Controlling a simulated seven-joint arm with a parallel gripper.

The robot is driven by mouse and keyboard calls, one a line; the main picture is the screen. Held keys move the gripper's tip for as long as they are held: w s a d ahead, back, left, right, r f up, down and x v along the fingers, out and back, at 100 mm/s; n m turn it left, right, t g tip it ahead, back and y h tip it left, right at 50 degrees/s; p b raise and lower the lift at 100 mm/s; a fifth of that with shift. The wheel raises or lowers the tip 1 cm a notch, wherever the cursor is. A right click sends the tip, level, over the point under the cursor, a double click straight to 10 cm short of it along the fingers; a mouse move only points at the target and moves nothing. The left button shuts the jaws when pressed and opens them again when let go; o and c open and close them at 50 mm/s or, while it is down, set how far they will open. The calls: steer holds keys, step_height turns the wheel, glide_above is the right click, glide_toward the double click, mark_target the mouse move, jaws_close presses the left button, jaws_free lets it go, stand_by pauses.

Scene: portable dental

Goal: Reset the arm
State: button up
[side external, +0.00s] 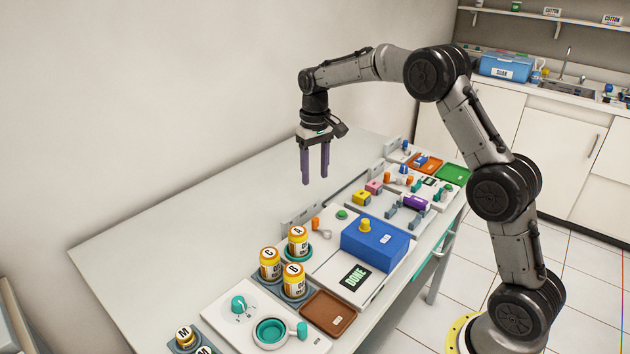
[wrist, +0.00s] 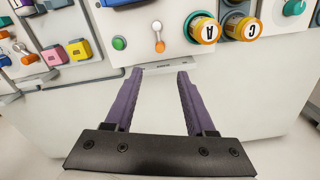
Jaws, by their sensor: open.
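My gripper (side external: 315,180) hangs from my raised arm above the bare part of the white table, fingers pointing down. Its two purple fingers are apart with nothing between them. The wrist view also shows my gripper (wrist: 160,72) open and empty, with the table below it and a row of dental units along the top of the picture. It touches nothing in either view.
A blue box (side external: 375,243) with a yellow knob stands on a unit with a "DONE" display (side external: 355,277). Bottles A (side external: 298,242), B (side external: 293,282) and C (side external: 270,264) stand beside it. A brown tray (side external: 328,312) lies in front. The table's left side (side external: 190,230) is clear.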

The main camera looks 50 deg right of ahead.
steer(key=s+a+r+n+t, duration=0.1)
steer(key=s+a+r, duration=0.25)
steer(key=r, duration=0.35)
steer(key=s+a+r+t, duration=0.2)
steer(key=s+r, duration=0.2)
steer(key=r, duration=0.3)
steer(key=s+a+r+t, duration=0.1)
steer(key=s+a+r, duration=0.1)
steer(key=s, duration=0.4)
steer(key=s+a+r+t, duration=0.1)
steer(key=s+r, duration=0.1)
steer(key=s, duration=0.4)
steer(key=s+a+f+n, duration=0.2)
steer(key=s+f, duration=0.7)
steer(key=s, duration=0.5)
steer(key=shift+f+t, duration=0.3)
steer(key=shift+f, duration=0.1)
steer(key=shift+s, duration=0.1)
steer(key=shift+o, duration=0.2)
steer(key=shift+r, duration=0.1)
